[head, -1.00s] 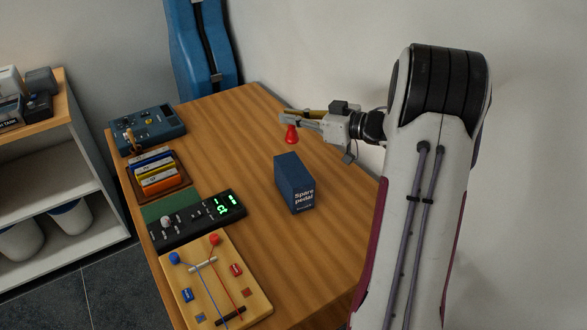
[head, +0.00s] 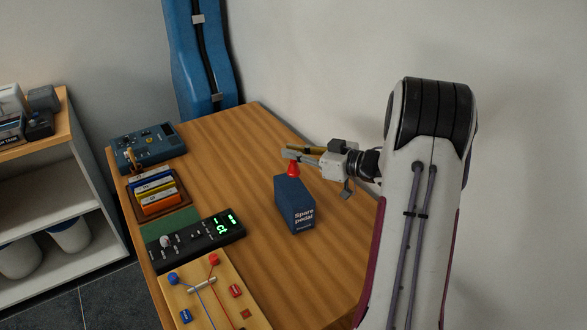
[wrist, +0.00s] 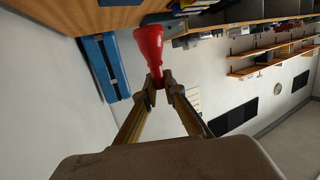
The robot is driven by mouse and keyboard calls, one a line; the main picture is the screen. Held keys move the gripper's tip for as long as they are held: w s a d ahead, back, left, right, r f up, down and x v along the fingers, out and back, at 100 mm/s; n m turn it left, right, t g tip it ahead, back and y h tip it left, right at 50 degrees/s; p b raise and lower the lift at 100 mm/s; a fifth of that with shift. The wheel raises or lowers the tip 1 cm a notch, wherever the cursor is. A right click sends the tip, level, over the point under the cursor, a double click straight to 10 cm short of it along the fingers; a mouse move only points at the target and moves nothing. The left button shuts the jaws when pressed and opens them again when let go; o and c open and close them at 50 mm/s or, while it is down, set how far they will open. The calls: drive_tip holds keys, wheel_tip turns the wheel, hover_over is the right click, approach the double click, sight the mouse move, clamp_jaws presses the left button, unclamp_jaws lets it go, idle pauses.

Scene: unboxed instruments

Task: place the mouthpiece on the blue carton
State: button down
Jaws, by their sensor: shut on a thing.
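The red mouthpiece (head: 293,170) is in my gripper (head: 288,155), at the far upper end of the blue carton (head: 295,206) in the head view. The carton stands upright on the wooden table, with "Spare pedal" on its front. In the wrist view my gripper (wrist: 160,84) is shut on the narrow end of the mouthpiece (wrist: 149,46), whose wide end points away from the fingers. The carton is not clear in that view.
On the left of the table (head: 236,164) stand a blue device (head: 148,146), a rack of colored cartridges (head: 156,192), a black panel with green digits (head: 200,238) and a wooden board with cables (head: 215,290). The wall is close on the right.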

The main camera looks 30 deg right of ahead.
sight(298, 168)
drive_tip(key=shift+f, duration=0.7)
drive_tip(key=shift+f, duration=1.9)
drive_tip(key=c, duration=2.1)
unclamp_jaws()
drive_tip(key=shift+f, duration=0.1)
drive_tip(key=shift+c, duration=0.2)
drive_tip(key=v, duration=1.2)
drive_tip(key=shift+d, duration=0.1)
